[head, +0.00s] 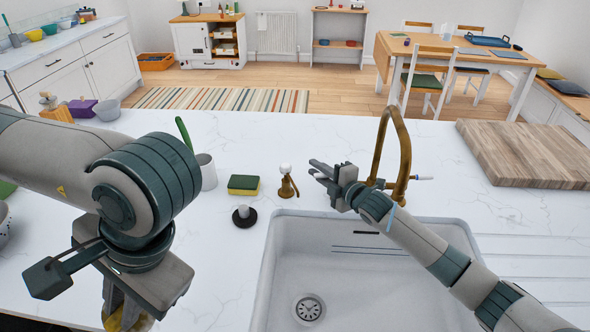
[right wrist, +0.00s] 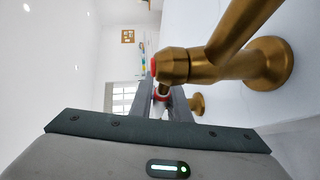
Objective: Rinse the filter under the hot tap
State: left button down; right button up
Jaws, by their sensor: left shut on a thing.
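The brass tap (head: 404,145) rises behind the white sink (head: 262,285). Its right lever (head: 424,178) has a white end with a blue mark. My right gripper (head: 318,172) is at the tap's left side, its fingers apart. In the right wrist view, the tap's valve (right wrist: 175,66) has a red mark, and a white and red lever end (right wrist: 161,95) shows between the fingers (right wrist: 165,105). My left gripper (head: 122,308) is at the bottom left, shut on a brass-coloured thing (head: 122,322), mostly hidden; I cannot tell if it is the filter.
A sponge (head: 243,185), a brass dispenser (head: 287,182), a black-based plug (head: 244,216) and a grey cup with a green-handled brush (head: 207,172) stand left of the tap. A wooden board (head: 525,153) lies at right. The sink is empty around its drain (head: 309,308).

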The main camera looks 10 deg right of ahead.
jog(key=shift+o, duration=1.4)
